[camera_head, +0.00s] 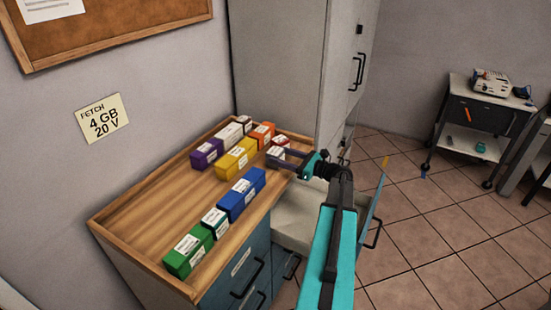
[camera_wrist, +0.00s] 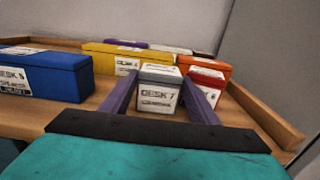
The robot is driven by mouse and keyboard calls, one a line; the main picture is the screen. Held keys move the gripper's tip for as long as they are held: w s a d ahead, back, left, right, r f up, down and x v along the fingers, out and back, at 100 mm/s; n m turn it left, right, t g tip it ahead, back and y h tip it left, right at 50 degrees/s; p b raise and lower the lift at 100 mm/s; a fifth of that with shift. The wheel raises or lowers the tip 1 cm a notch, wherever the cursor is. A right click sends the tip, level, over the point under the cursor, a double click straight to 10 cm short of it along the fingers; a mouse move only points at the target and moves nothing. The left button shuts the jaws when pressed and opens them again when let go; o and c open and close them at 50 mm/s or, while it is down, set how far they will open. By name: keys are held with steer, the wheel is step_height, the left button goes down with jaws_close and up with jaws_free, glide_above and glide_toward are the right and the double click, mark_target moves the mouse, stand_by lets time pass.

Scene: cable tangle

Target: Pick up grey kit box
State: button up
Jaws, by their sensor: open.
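The grey kit box (camera_wrist: 160,75) stands upright in the wrist view, with a grey lid and a white label reading "DESK 7". In the head view the box (camera_head: 277,151) is small and partly covered by my gripper, near the right edge of the wooden top. My gripper (camera_wrist: 158,84) is open, with one purple finger on each side of the box. I cannot tell whether either finger touches it. In the head view my gripper (camera_head: 273,157) reaches in from the right at box height.
A red box (camera_wrist: 205,84) stands close behind right. A yellow box (camera_head: 237,158), blue box (camera_head: 241,194), purple box (camera_head: 207,153) and orange box (camera_head: 262,134) share the rimmed wooden top (camera_head: 150,210). An open drawer (camera_head: 300,222) lies below my arm. The top's left side is clear.

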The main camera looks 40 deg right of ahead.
steer(key=c, duration=0.8)
steer(key=shift+o, duration=0.2)
steer(key=shift+r, duration=0.15)
steer(key=shift+r+b, duration=0.35)
steer(key=shift+r, duration=0.45)
steer(key=shift+s+a+r+b, duration=0.1)
steer(key=shift+r+b, duration=0.05)
steer(key=shift+r, duration=0.3)
steer(key=shift+s+a+r+b, duration=0.1)
steer(key=shift+r+b, duration=0.05)
steer(key=shift+r, duration=0.25)
steer(key=s+a+r+b, duration=0.1)
steer(key=s+a, duration=0.5)
steer(key=s, duration=0.8)
steer(key=shift+a+r+b, duration=0.2)
steer(key=shift+b, duration=0.65)
steer(key=shift+s, duration=0.15)
